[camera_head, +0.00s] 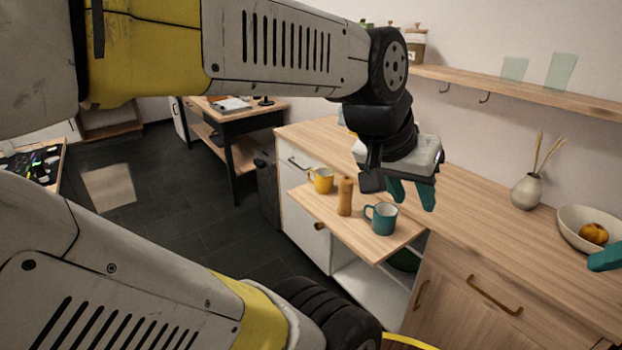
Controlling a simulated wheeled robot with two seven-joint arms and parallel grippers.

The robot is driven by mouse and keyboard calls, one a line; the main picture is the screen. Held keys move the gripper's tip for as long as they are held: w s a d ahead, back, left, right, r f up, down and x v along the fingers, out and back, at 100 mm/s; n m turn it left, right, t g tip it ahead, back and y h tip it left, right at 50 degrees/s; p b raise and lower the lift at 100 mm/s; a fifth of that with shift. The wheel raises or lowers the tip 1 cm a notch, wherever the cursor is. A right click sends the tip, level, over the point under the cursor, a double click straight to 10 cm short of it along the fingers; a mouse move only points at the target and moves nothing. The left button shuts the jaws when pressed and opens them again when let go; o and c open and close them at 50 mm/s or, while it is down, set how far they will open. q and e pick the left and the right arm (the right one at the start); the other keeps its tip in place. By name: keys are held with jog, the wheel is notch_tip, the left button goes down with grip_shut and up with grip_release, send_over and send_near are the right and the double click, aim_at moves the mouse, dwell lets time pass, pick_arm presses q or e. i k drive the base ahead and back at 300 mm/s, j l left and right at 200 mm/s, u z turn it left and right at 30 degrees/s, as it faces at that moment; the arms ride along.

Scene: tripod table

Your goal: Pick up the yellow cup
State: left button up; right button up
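The yellow cup (325,182) stands upright at the far left end of a pull-out wooden board (378,246), its handle pointing left. A light-brown wooden bottle-like object (345,198) and a teal mug (383,220) stand on the same board, to the right of the cup. My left gripper (411,193) hangs above the counter side, right of the yellow cup and apart from it. Its teal fingers are spread and nothing shows between them. Only a teal fingertip of my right gripper (606,257) shows at the right edge; the rest is out of view.
The wooden counter (480,215) runs behind the board. A vase (527,191) and a white bowl with fruit (590,222) stand on its right part. A wall shelf (520,90) is above. My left arm crosses the upper view.

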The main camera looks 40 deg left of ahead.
aim_at(320, 180)
jog(key=u, duration=1.3)
jog(key=z, duration=1.05)
jog(key=u, duration=1.05)
jog(key=i+l+u, duration=0.35)
jog(key=i+l, duration=0.15)
jog(key=l, duration=0.25)
jog(key=i+l+u, duration=0.15)
jog(key=l, duration=0.25)
jog(key=i, duration=0.1)
